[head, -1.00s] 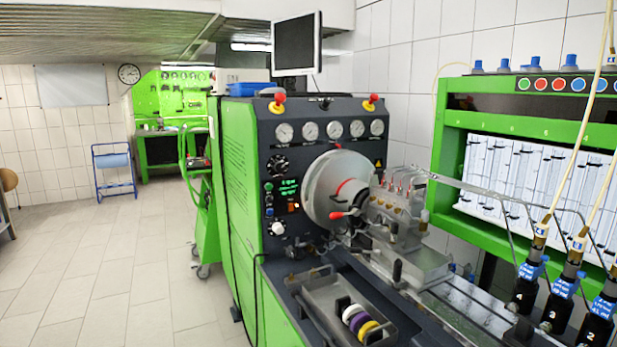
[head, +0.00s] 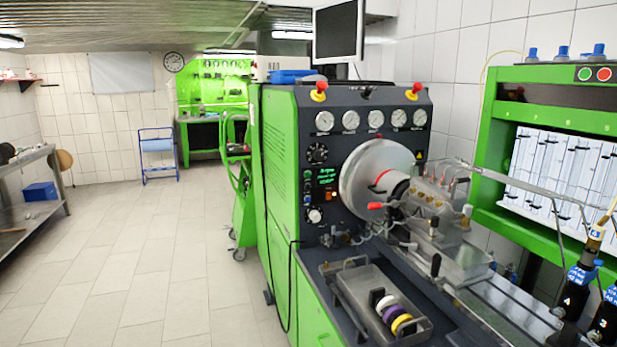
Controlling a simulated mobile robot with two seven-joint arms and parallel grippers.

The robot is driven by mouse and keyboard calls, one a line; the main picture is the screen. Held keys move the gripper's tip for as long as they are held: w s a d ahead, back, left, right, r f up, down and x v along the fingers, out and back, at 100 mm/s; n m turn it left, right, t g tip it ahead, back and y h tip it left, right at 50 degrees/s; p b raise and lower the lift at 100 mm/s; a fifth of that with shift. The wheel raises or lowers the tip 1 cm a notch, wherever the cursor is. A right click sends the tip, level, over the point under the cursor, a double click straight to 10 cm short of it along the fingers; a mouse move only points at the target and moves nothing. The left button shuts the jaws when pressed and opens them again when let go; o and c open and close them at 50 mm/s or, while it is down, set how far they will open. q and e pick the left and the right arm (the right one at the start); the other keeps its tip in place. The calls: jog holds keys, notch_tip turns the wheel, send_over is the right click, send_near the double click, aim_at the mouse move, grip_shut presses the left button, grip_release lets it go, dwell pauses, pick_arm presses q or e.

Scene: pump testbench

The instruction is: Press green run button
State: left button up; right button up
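The green test bench (head: 277,165) stands right of centre with a dark front panel (head: 345,100). A small green button (head: 308,174) shows on this panel, left of the lit green display (head: 327,176). Other small buttons sit below it; their labels are too small to read. A round green disc (head: 584,74) beside a red disc (head: 604,74) shows on the green rack at the right. I cannot tell from its look which green one is the run button. Neither of my grippers is in view.
A tray with coloured rings (head: 350,300) lies on the bench's front. Red-topped knobs (head: 318,92) stand on the panel's top. A wheeled green cart (head: 243,215) is beside the bench. A metal table (head: 40,160) stands far left. The tiled floor (head: 150,270) between is clear.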

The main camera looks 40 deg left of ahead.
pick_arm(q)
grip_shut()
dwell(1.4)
